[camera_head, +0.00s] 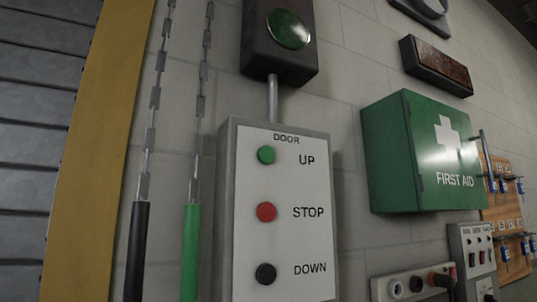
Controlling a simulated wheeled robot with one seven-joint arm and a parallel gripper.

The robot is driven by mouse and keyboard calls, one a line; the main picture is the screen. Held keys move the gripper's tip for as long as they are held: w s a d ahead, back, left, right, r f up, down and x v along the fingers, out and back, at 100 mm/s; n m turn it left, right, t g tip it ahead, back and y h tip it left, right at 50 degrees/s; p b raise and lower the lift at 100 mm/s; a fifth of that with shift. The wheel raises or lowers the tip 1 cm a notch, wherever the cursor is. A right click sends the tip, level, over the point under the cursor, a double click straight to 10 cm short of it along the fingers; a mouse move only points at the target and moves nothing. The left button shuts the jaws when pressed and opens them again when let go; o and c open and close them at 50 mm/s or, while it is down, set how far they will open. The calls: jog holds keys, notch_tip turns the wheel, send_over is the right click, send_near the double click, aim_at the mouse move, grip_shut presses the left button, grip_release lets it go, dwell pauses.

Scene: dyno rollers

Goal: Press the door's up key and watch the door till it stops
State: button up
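The door control box (284,215) hangs on the block wall in the middle of the head view, its white face marked DOOR. The green up key (266,155) is at the top, the red stop key (266,212) below it and the black down key (265,274) lowest. The slatted grey door (38,130) shows at the far left behind a yellow upright (100,150); its bottom edge is out of view. I cannot tell from this one frame whether it moves. My gripper is not in view.
Two chains with a black handle (136,250) and a green handle (190,250) hang left of the box. A green signal lamp (288,29) is above it. A first aid cabinet (425,155), a socket panel (412,284), a smaller switch box (478,255) and a key board (509,215) are to the right.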

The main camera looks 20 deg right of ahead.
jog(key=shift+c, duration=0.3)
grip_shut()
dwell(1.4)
